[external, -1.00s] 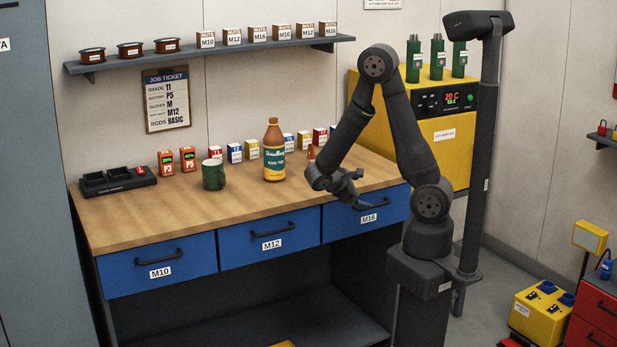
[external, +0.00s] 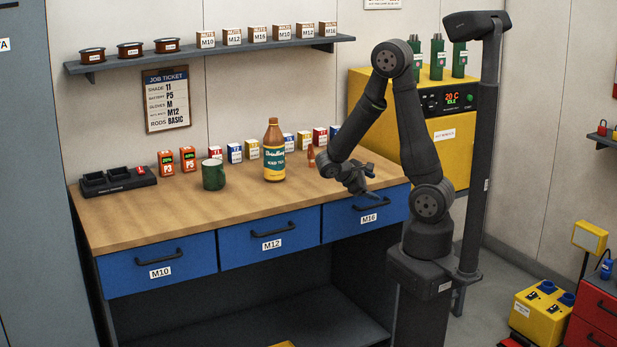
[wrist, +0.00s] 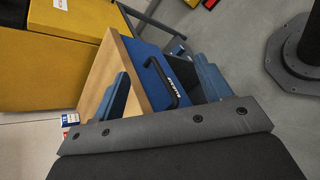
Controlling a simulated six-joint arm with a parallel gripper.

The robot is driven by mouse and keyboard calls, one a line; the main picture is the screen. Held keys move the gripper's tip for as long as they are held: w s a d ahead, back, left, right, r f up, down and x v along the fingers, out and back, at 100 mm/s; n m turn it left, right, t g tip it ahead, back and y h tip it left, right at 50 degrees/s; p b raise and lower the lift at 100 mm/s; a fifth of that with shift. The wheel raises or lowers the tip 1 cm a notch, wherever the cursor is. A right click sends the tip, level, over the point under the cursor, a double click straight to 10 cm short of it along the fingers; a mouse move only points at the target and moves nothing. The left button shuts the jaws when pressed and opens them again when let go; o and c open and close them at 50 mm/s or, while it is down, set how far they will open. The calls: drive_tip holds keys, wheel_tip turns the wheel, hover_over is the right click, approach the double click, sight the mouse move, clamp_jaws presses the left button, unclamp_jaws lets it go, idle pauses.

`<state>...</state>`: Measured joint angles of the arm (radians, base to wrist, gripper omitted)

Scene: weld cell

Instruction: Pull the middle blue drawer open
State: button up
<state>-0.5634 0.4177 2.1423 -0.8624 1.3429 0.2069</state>
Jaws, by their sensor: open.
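The middle blue drawer (external: 248,254), labelled M12, is in the workbench front and looks shut. Its dark bar handle (external: 268,232) is clear of my gripper. My gripper (external: 366,183) is open and empty, well to the right of that handle, by the bench's front edge and just above the M16 drawer (external: 336,228). In the wrist view my two fingers (wrist: 165,84) frame a blue drawer front with a dark handle (wrist: 163,84); its label is too small to read surely. The middle drawer is not clearly identifiable there.
The left drawer M10 (external: 125,274) is shut. A brown bottle (external: 273,165), green mug (external: 213,176) and several small boxes stand on the wooden bench top (external: 240,205). A dark post (external: 480,180) stands beside my base. Space before the middle drawer looks clear.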

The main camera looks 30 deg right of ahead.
drive_tip(key=shift+a, duration=0.15)
drive_tip(key=c, duration=0.7)
drive_tip(key=a+t, duration=0.1)
drive_tip(key=a, duration=0.1)
drive_tip(key=w+a+f+n+t, duration=0.1)
drive_tip(key=a+t, duration=0.1)
drive_tip(key=a, duration=0.1)
drive_tip(key=a+f+t, duration=0.1)
drive_tip(key=a+t, duration=0.1)
drive_tip(key=shift+w+a+n, duration=0.15)
drive_tip(key=shift+a+n, duration=0.2)
drive_tip(key=shift+n, duration=0.05)
drive_tip(key=c, duration=0.4)
drive_tip(key=n+t+y, duration=0.6)
drive_tip(key=t+y, duration=0.4)
drive_tip(key=y, duration=0.1)
approach(279, 231)
drive_tip(key=w, duration=0.3)
drive_tip(key=w+f, duration=0.1)
drive_tip(key=w, duration=0.3)
drive_tip(key=w+f, duration=0.1)
drive_tip(key=w, duration=0.2)
drive_tip(key=shift+w+f, duration=0.1)
drive_tip(key=shift+w, duration=0.05)
drive_tip(key=shift+c, duration=0.5)
clamp_jaws()
